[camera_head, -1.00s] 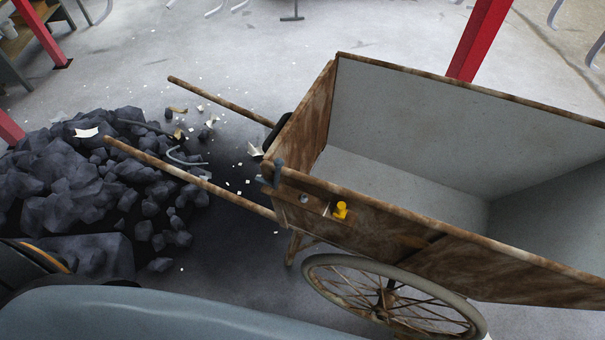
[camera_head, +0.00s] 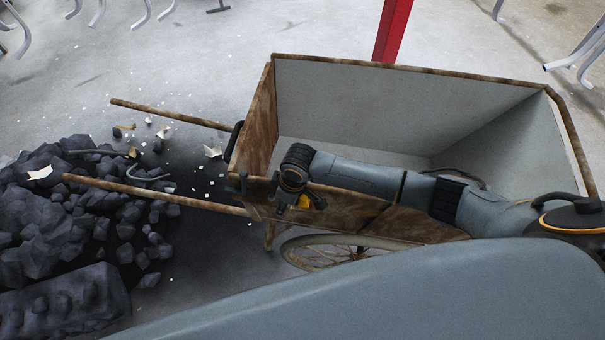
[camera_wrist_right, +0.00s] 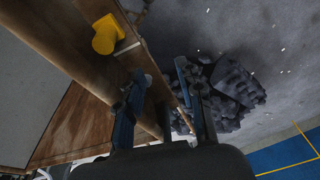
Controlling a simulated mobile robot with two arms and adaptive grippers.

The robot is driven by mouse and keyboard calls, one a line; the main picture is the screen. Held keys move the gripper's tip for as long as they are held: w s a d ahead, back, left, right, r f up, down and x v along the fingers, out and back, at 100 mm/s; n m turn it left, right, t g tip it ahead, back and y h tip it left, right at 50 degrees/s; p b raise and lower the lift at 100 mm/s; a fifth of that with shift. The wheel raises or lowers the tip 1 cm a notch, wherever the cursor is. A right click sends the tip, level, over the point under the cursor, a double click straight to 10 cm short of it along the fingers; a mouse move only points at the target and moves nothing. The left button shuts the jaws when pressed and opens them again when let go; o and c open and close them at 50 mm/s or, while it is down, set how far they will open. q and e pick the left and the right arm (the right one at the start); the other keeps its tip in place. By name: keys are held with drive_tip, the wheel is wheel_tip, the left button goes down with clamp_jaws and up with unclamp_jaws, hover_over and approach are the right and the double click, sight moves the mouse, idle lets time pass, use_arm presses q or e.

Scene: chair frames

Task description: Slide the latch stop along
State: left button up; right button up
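The latch stop looks to be the small yellow knob (camera_head: 304,201) on the near side wall of the brown cart (camera_head: 345,209), near its handle end. My right arm reaches in from the right over the cart, and its gripper (camera_head: 312,196) is at that wall, partly covering the knob. In the right wrist view the knob (camera_wrist_right: 105,35) stands on the wooden wall, up and left of the fingertips. My right gripper (camera_wrist_right: 160,70) has its two fingers spread apart, and it does not hold the knob. My left gripper is not in view.
A heap of black lumps (camera_head: 70,215) lies on the floor at the left, by the cart's wooden handles (camera_head: 155,193). A spoked wheel (camera_head: 335,252) is under the cart. A red post (camera_head: 392,30) stands behind it. The cart's grey inside looks empty.

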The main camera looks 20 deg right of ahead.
sight(303, 198)
drive_tip(key=shift+n+g+h, duration=0.4)
drive_tip(key=shift+n+h, duration=0.2)
drive_tip(key=shift+h, duration=0.3)
drive_tip(key=d+r, duration=0.2)
drive_tip(key=w+d+r+p, duration=0.1)
drive_tip(key=d+r, duration=0.2)
drive_tip(key=shift+w, duration=0.2)
drive_tip(key=shift+d+r, duration=0.1)
drive_tip(key=shift+d, duration=0.4)
drive_tip(key=f+b, duration=0.9)
drive_tip(key=shift+s, duration=0.25)
drive_tip(key=shift+o, duration=0.6)
drive_tip(key=shift+r, duration=0.35)
drive_tip(key=c, duration=0.7)
drive_tip(key=shift+r, duration=0.15)
clamp_jaws()
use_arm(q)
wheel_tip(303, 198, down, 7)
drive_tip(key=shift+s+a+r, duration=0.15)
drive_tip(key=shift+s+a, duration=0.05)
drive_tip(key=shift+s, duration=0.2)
use_arm(e)
drive_tip(key=shift+w+r, duration=0.1)
